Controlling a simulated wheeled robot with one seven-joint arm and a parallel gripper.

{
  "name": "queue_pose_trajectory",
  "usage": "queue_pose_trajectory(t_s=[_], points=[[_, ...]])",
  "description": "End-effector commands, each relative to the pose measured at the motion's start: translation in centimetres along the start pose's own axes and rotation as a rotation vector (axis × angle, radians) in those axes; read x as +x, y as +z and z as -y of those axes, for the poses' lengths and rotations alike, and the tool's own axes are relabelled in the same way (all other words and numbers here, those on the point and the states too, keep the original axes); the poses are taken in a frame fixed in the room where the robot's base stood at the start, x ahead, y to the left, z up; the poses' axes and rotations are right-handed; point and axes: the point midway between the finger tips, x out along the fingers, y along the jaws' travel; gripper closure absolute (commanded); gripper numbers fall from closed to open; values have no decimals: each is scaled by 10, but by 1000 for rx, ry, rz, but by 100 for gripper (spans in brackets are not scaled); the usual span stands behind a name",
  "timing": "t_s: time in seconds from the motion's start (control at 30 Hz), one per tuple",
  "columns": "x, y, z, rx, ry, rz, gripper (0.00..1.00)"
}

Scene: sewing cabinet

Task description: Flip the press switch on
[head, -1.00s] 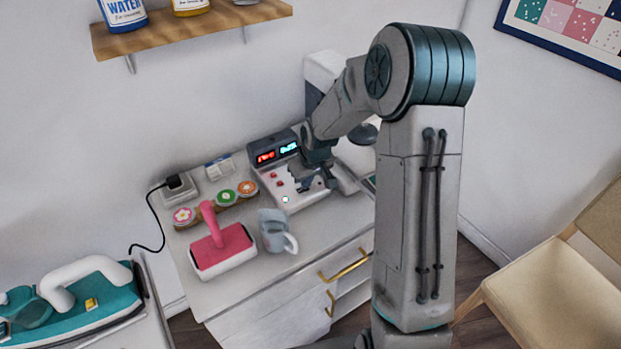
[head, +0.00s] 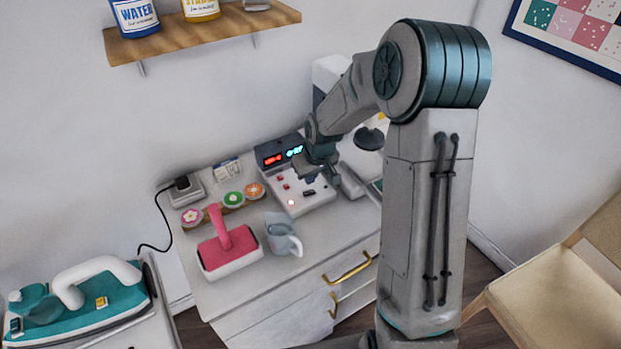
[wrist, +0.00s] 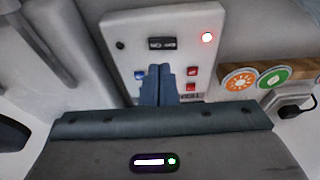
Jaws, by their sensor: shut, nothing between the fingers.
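The white control panel (head: 318,200) stands on the cabinet top, with a dark display box behind it showing red and cyan digits. A black rocker switch (head: 309,193) sits on it; it also shows in the wrist view (wrist: 162,43). Its lettering is too small to read. A round indicator lamp (wrist: 207,37) glows red beside it. My gripper (wrist: 158,70) is shut and empty, its fingertips over the panel just short of the rocker. Whether they touch the panel I cannot tell. Two red buttons (wrist: 191,79) and a blue button (wrist: 139,75) flank the fingers.
A pink-handled press block (head: 230,249) and a grey-blue mug (head: 283,238) stand at the front of the cabinet. Several round coloured discs (head: 233,199) lie left of the panel. A teal iron (head: 75,300) is on the lower left. A wooden shelf (head: 205,32) hangs above.

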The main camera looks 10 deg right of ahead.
Motion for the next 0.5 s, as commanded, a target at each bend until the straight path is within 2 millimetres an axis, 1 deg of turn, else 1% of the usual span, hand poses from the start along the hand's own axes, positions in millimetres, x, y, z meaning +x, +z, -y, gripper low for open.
queue_pose_trajectory(t_s=[0.03, 0.07, 0.13, 0.3, 0.4, 0.5], points=[[-16, -5, -1, 0, 1, -2, 100], [-21, -7, -2, -1, 1, -2, 100], [-31, -4, -7, 2, 4, -6, 100], [-66, -4, -14, 1, 4, -6, 100], [-84, -4, -18, -1, 3, -5, 100], [-97, -4, -20, -2, 2, -4, 100]])
